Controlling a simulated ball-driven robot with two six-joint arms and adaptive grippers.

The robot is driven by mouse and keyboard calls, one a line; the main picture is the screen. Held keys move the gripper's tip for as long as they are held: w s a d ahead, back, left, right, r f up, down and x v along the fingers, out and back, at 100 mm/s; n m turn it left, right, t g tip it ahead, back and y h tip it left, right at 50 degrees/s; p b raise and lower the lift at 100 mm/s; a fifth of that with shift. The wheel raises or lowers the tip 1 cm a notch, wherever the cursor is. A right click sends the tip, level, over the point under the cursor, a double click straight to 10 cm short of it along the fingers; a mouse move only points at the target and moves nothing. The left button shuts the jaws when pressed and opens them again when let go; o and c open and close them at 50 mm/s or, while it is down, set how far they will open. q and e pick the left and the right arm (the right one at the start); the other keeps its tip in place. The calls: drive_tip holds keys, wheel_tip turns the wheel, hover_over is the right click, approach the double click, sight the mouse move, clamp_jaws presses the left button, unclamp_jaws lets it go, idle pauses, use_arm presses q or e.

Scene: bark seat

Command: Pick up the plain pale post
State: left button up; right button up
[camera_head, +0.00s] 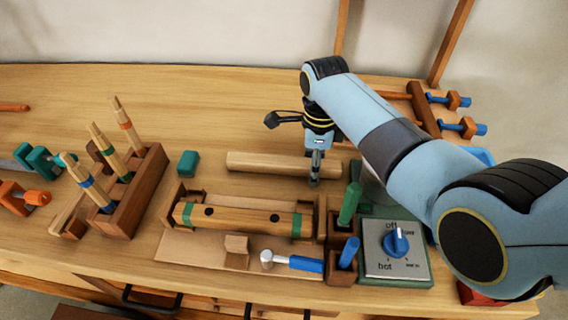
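The plain pale post (262,163) is a bare wooden rod lying on its side on the bench, behind the cradled piece. It runs left to right. My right gripper (314,182) comes down from above over the right part of the post. Its narrow fingers point downward and cover a small strip of the post. They are seen nearly edge-on, so I cannot tell whether they are open or closed around it. My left gripper is not in view.
A wooden post with green bands and dark holes (240,219) rests in a cradle in front. A chisel rack (135,200) stands left, near a teal block (188,164). A hammer (290,262), green handle (350,204) and dial box (398,265) sit in front.

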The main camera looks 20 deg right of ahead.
clamp_jaws()
